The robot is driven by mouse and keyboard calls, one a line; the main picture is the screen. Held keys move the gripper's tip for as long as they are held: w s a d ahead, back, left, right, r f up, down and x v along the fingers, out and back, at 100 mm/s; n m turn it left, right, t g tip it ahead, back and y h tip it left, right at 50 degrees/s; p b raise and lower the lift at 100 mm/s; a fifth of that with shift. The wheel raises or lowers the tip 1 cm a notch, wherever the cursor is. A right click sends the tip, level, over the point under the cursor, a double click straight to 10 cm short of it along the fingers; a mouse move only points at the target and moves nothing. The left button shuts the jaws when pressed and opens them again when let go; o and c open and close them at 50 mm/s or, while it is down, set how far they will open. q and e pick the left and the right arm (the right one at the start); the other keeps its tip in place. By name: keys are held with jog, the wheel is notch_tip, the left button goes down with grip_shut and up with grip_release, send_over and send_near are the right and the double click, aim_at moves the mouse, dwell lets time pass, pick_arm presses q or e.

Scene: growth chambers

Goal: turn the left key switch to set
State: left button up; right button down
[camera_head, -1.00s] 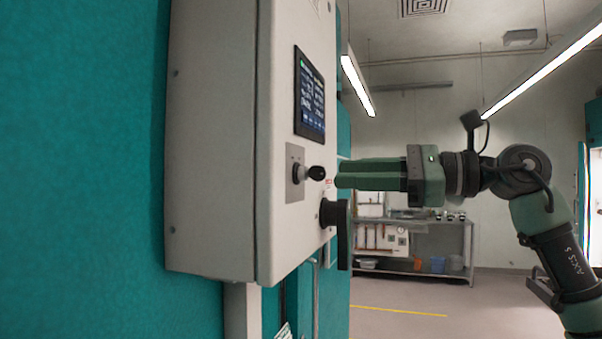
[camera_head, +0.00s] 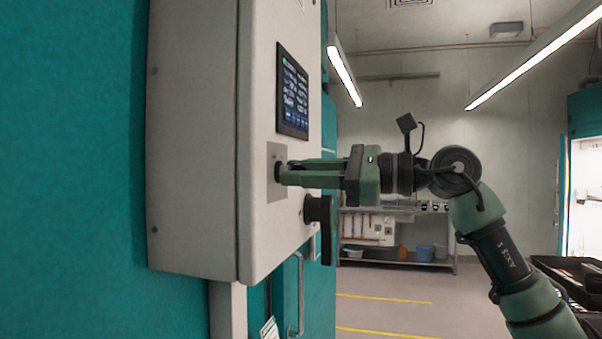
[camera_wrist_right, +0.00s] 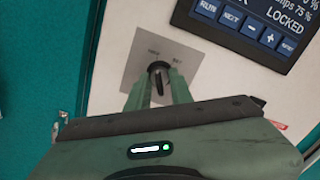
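The left key switch (camera_wrist_right: 158,68) is a dark round barrel with a black key on a grey square plate (camera_head: 273,193), on the front of a white control box. My right gripper (camera_wrist_right: 160,90) points at it, fingers apart, one fingertip on each side of the key. Pale gaps show between the key and the fingers in the wrist view. In the head view the right gripper (camera_head: 284,173) hides most of the key. My left gripper is not in view.
A screen (camera_head: 293,92) sits above the plate and reads LOCKED in the wrist view. A black rotary handle (camera_head: 321,212) sticks out just below the gripper. The box (camera_head: 195,140) stands out from a teal wall. A shelf (camera_head: 400,262) stands far behind.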

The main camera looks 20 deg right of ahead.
jog(key=shift+m, duration=0.3)
jog(key=m+p, duration=0.2)
jog(key=m, duration=0.3)
jog(key=shift+r, duration=0.1)
jog(key=m+p, duration=0.2)
jog(key=m, duration=0.4)
jog(key=shift+m, duration=0.3)
dwell(0.4)
jog(key=c, duration=1.6)
grip_release()
jog(key=shift+a, duration=0.1)
